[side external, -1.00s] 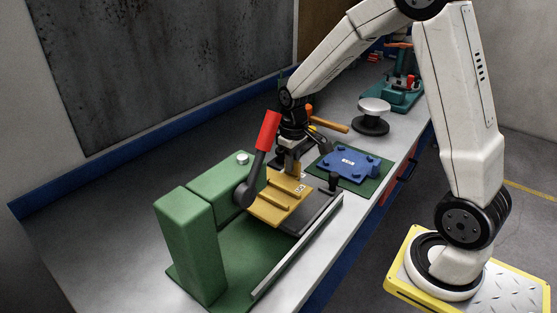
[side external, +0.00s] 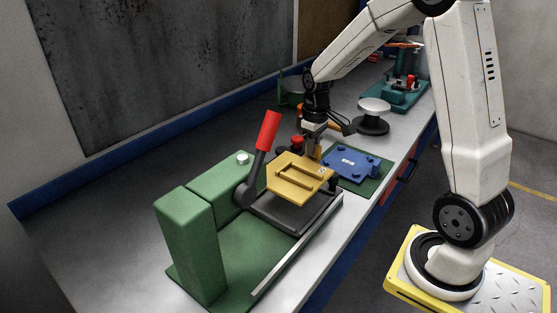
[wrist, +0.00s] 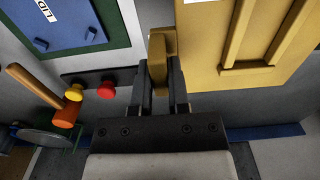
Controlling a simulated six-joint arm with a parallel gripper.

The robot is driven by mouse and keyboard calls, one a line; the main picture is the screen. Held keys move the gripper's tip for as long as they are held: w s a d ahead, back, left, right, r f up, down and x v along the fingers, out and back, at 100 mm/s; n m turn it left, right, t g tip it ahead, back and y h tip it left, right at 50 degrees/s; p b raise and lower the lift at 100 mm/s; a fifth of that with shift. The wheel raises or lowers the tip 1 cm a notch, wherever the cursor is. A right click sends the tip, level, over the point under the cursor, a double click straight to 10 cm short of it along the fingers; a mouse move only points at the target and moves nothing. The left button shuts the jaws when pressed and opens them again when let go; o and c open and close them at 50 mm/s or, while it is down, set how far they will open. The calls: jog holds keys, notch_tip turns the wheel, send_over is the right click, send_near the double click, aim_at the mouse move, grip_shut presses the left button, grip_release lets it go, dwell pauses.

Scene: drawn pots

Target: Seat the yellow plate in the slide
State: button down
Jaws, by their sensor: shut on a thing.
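The yellow plate (side external: 300,178) has raised ribs and a small white label. In the side view it hangs over the dark grey slide (side external: 297,215) of the green press, apart from it and shifted toward the back. My gripper (side external: 315,152) is shut on an upright yellow tab at the plate's back edge. In the wrist view my gripper (wrist: 161,85) pinches this tab, and the ribbed plate (wrist: 245,45) fills the upper right. The plate hides part of the slide from the side view.
The green press (side external: 200,225) has a red-handled lever (side external: 265,135) close to the plate's left side. A blue plate (side external: 350,162) on a green mat lies to the right. A hammer (wrist: 45,92) and a red knob (wrist: 106,89) are near my gripper. A round-topped stand (side external: 374,112) is behind.

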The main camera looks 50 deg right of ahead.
aim_at(312, 163)
jog(key=shift+f, duration=0.15)
jog(key=shift+f, duration=2.65)
jog(key=shift+f, duration=1.2)
jog(key=c, duration=0.5)
grip_release()
jog(key=shift+c, duration=0.2)
jog(key=shift+r, duration=0.1)
jog(key=shift+r, duration=3.85)
